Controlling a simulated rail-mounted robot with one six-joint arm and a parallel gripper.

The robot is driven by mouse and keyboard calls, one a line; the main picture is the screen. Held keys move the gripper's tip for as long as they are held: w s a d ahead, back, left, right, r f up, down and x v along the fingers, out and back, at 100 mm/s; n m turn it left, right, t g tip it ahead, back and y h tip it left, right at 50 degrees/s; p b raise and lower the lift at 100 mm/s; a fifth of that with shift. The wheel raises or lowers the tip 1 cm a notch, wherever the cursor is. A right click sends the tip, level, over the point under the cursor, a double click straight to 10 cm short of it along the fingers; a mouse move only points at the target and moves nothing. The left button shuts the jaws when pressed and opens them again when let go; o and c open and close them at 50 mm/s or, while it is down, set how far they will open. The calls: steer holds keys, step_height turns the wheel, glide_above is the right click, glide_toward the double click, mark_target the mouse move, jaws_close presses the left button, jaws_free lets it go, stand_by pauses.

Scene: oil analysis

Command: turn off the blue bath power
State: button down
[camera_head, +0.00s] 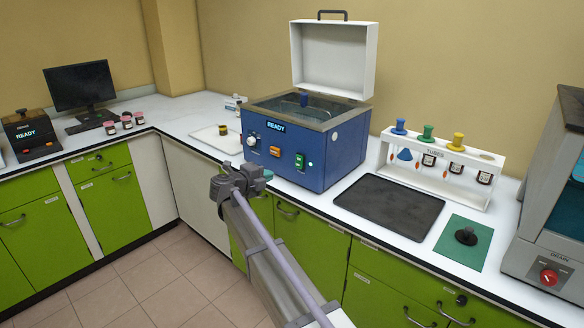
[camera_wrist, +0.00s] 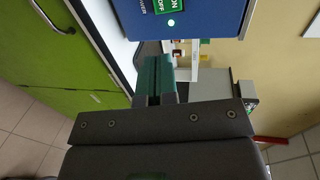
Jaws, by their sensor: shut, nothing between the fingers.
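The blue bath (camera_head: 307,140) stands on the white counter with its white lid raised open. Its display reads READY. On its front are a white knob, an orange button (camera_head: 275,151) and a green power switch (camera_head: 299,161) with a lit indicator beside it. The wrist view shows the switch (camera_wrist: 168,5), partly cut off at the top, with ON and OFF lettering and a glowing light. My gripper (camera_head: 262,178) is in front of the bath, below its front panel and apart from the switch. In the wrist view its fingers (camera_wrist: 153,82) are together and empty.
A black tray (camera_head: 389,207), a white rack (camera_head: 440,172) with colored stoppers and bottles, and a green mat (camera_head: 463,242) lie right of the bath. A grey machine (camera_head: 550,215) stands far right. A white tray (camera_head: 215,138) sits left. Floor before the cabinets is free.

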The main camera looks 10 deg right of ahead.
mark_target(298, 165)
steer(key=b+x, duration=0.2)
steer(key=x, duration=1.2)
steer(key=shift+b, duration=0.35)
